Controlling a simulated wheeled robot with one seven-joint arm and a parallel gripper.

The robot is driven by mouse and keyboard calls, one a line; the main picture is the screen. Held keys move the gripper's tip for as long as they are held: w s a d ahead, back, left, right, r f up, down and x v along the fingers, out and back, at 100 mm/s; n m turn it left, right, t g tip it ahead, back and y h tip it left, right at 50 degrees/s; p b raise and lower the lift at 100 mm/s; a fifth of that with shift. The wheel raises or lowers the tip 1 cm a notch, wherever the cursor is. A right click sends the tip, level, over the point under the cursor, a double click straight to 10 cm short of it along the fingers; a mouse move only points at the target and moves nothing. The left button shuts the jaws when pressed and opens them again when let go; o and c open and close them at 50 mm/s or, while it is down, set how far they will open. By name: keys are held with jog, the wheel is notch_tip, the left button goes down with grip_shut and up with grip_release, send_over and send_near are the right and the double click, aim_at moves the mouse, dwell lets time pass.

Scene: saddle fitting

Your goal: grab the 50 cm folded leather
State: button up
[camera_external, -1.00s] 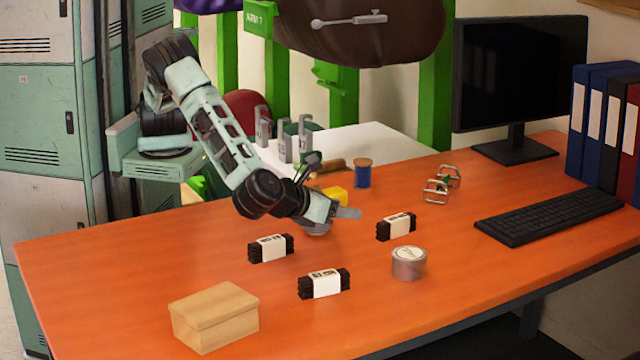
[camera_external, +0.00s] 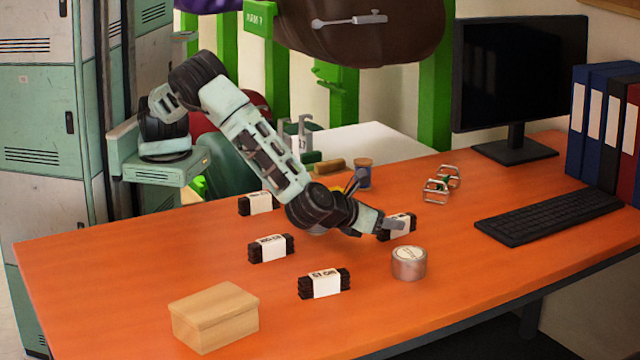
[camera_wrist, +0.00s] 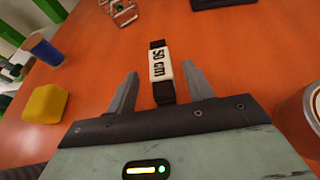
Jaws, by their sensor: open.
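The folded leather labelled 50 cm (camera_wrist: 162,70) is a dark strip bundle with a white paper band. In the wrist view it lies lengthwise between the open fingers of my gripper (camera_wrist: 164,88), its near end between the fingertips. In the external view, this bundle (camera_external: 403,226) lies on the desk right of centre. My gripper (camera_external: 398,226) reaches it there and hides its left part. I cannot tell whether the fingers touch it.
Other banded bundles lie left (camera_external: 258,203), centre-left (camera_external: 271,248) and in front (camera_external: 325,284). A tape roll (camera_external: 409,263) stands close in front of my gripper. Stirrups (camera_external: 441,185), a thread spool (camera_external: 363,173) and a keyboard (camera_external: 550,216) lie beyond. A wooden box (camera_external: 214,317) sits front left.

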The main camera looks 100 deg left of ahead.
aim_at(397, 218)
jog(key=x, duration=0.4)
jog(key=shift+w+f, duration=0.1)
grip_shut()
